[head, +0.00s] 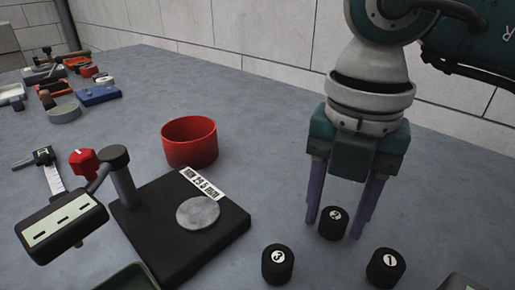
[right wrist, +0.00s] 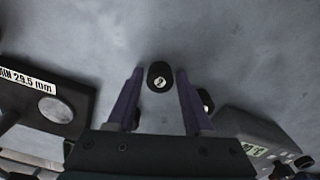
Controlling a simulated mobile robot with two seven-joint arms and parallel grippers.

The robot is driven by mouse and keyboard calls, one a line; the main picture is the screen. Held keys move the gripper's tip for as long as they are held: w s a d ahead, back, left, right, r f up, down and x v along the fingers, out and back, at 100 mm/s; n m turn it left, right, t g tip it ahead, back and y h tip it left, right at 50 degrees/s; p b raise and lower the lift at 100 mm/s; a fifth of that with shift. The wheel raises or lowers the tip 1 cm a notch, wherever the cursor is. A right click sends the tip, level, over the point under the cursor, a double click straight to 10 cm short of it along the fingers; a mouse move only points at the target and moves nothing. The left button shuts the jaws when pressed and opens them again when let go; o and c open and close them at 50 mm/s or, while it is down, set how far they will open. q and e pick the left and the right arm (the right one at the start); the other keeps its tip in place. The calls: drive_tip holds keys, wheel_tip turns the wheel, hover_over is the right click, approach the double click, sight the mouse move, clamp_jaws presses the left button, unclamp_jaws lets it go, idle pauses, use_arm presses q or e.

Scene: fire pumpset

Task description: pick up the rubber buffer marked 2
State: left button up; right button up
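The black rubber buffer marked 2 (head: 333,223) stands upright on the grey table, its white label facing up. My right gripper (head: 334,229) points down over it with purple fingers apart, one on each side of the buffer. In the right wrist view the buffer (right wrist: 160,77) sits between the open fingertips (right wrist: 158,71), with a gap showing on both sides. Buffers marked 3 (head: 278,265) and 1 (head: 386,268) stand nearer, to the left and right of it. My left gripper is not in view.
A black base plate (head: 150,215) with a grey disc (head: 198,212) and a measuring device (head: 62,228) stands left. A red cup (head: 189,142) is behind it. Several tools lie at the far left. A dark box edge (head: 460,283) shows at bottom right.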

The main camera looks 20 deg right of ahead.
clamp_jaws()
drive_tip(key=shift+r, duration=0.1)
idle(0.3)
